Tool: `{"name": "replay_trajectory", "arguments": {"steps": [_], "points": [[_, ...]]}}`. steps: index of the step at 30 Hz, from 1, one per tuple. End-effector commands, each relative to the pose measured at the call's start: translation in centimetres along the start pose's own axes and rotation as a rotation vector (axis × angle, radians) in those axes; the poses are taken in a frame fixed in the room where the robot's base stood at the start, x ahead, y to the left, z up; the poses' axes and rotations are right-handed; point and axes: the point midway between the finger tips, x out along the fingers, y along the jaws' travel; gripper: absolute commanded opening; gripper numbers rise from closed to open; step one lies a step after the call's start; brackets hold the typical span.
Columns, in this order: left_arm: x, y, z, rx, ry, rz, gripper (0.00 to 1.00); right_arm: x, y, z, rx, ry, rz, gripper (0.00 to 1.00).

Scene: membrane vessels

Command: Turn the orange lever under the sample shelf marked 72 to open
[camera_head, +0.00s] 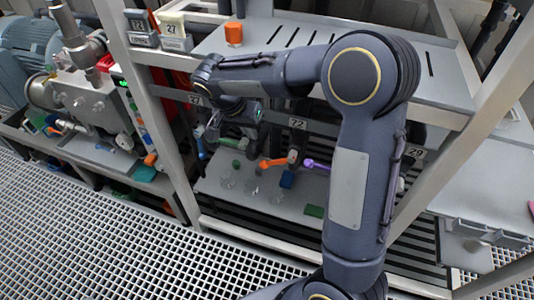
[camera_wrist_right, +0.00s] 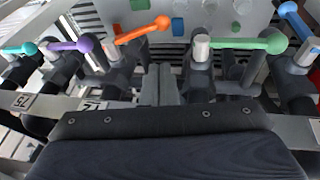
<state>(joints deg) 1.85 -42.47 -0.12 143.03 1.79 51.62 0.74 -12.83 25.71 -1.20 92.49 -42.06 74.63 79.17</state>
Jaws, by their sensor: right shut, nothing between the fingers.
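The orange lever (camera_head: 275,162) sits on a dark valve under the shelf edge with the 72 label (camera_head: 297,123). Its arm points left in the head view. In the right wrist view, the orange lever (camera_wrist_right: 143,30) points up and right, its ball end near the top. My right gripper (camera_wrist_right: 160,84) is shut and empty. Its fingers show between the orange lever's valve and the green lever's valve, apart from the orange lever in the picture. In the head view my right gripper (camera_head: 240,115) is left of the orange lever, partly hidden by its wrist. My left gripper is not in view.
In the right wrist view, purple (camera_wrist_right: 70,45) and teal (camera_wrist_right: 20,49) levers stand left, green (camera_wrist_right: 245,43) and blue (camera_wrist_right: 297,22) levers right. The sample shelf (camera_head: 275,28) lies above the valves, between metal posts. A lower tray (camera_head: 240,190) holds small items.

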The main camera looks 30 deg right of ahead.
Motion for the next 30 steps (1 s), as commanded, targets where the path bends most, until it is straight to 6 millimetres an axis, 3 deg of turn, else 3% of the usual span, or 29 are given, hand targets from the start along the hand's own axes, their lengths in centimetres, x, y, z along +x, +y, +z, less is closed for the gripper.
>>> {"name": "replay_trajectory", "arguments": {"steps": [9,15,30], "points": [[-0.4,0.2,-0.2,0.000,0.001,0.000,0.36,6.9,0.2,0.0,0.000,-0.004,0.005,0.00],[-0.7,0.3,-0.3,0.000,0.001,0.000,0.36,9.4,1.3,0.7,-0.001,-0.002,0.004,0.00],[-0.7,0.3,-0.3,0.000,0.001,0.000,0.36,10.4,1.6,1.0,-0.001,0.000,0.001,0.00]]}}
